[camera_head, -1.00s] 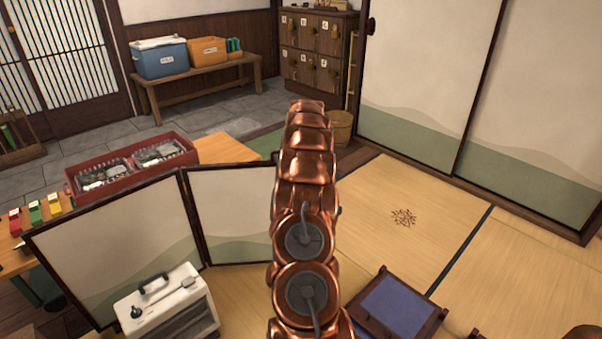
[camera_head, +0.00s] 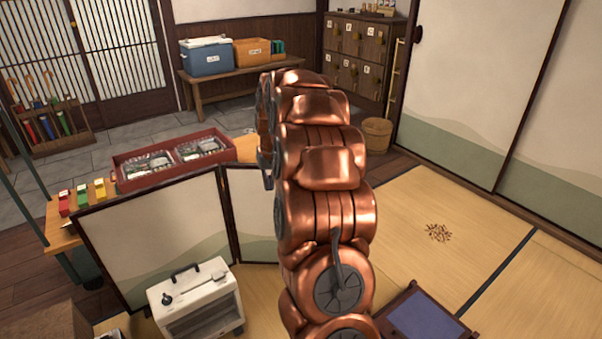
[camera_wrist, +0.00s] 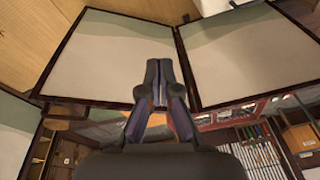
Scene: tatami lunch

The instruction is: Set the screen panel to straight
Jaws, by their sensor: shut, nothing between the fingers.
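The folding screen's left panel (camera_head: 160,229) is cream with a green wave and a dark frame. It stands on the tatami, and a dark hinge line joins it to the right panel (camera_head: 252,205). The panels meet at an angle. My copper arm hides the right panel's far side. In the wrist view, which looks upside down, both panels show, one at left (camera_wrist: 115,60) and one at right (camera_wrist: 245,55). My gripper (camera_wrist: 158,65) is shut and empty, its tips in front of the screen near the hinge line. I cannot tell whether it touches.
A white case (camera_head: 198,300) stands before the left panel. A red crate (camera_head: 172,160) of packed trays sits on a wooden table behind the screen. A low blue-topped stand (camera_head: 424,318) is at lower right. The tatami at right is clear but for a small pile of brown sticks (camera_head: 438,232).

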